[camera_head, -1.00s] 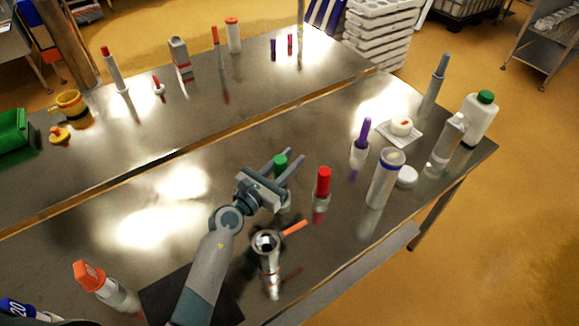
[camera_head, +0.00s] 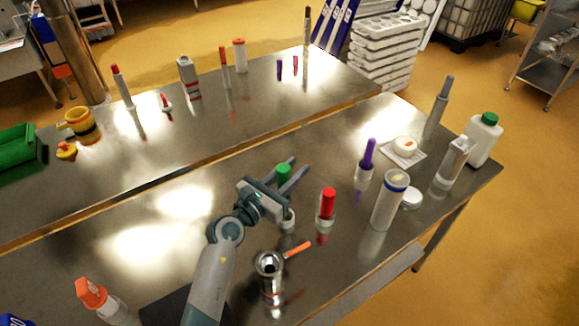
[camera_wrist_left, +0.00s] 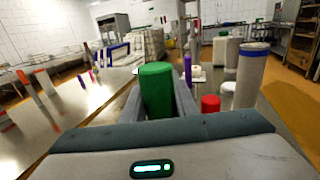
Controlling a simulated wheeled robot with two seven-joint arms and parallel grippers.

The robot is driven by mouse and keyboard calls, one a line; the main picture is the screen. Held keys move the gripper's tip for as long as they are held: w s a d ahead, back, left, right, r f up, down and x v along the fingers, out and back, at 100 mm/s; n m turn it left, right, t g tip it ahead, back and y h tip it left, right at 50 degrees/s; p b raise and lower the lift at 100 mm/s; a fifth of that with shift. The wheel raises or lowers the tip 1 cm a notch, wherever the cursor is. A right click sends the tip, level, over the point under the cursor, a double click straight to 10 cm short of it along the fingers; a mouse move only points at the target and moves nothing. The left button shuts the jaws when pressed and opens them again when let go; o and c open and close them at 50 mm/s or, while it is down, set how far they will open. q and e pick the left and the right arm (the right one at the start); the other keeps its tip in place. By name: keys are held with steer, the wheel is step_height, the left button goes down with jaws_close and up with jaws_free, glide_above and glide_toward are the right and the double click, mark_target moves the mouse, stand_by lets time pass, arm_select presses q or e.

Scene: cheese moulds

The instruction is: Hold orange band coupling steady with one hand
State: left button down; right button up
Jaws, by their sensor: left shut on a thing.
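My left gripper (camera_head: 298,168) is over the near steel table with its fingers on either side of a green-capped piece (camera_head: 283,174), and is shut on it. In the left wrist view the green cylinder (camera_wrist_left: 156,90) stands upright between the fingers. A pale lower part shows below the gripper in the head view. I cannot tell which thing is the orange band coupling. A shiny metal cup (camera_head: 269,263) with an orange strip (camera_head: 298,249) beside it stands nearer me. My right gripper is not in view.
A red-capped piece (camera_head: 327,205) stands just right of the gripper. Beyond it are a purple-tipped piece (camera_head: 367,160), a clear blue-rimmed cylinder (camera_head: 388,205) and a white green-capped bottle (camera_head: 483,138). Left of the gripper the near table is mostly bare. A gap separates the two tables.

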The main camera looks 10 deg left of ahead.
arm_select(q)
steer(key=a+r+b+v, duration=0.1)
steer(key=b+v, duration=0.4)
steer(key=v, duration=1.1)
steer(key=shift+w+a+r+h, duration=0.15)
steer(key=shift+w+r+h, duration=0.15)
steer(key=shift+r, duration=0.35)
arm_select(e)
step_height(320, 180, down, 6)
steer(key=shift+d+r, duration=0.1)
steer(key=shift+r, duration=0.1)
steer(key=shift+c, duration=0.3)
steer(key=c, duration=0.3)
arm_select(q)
steer(key=shift+s, duration=0.15)
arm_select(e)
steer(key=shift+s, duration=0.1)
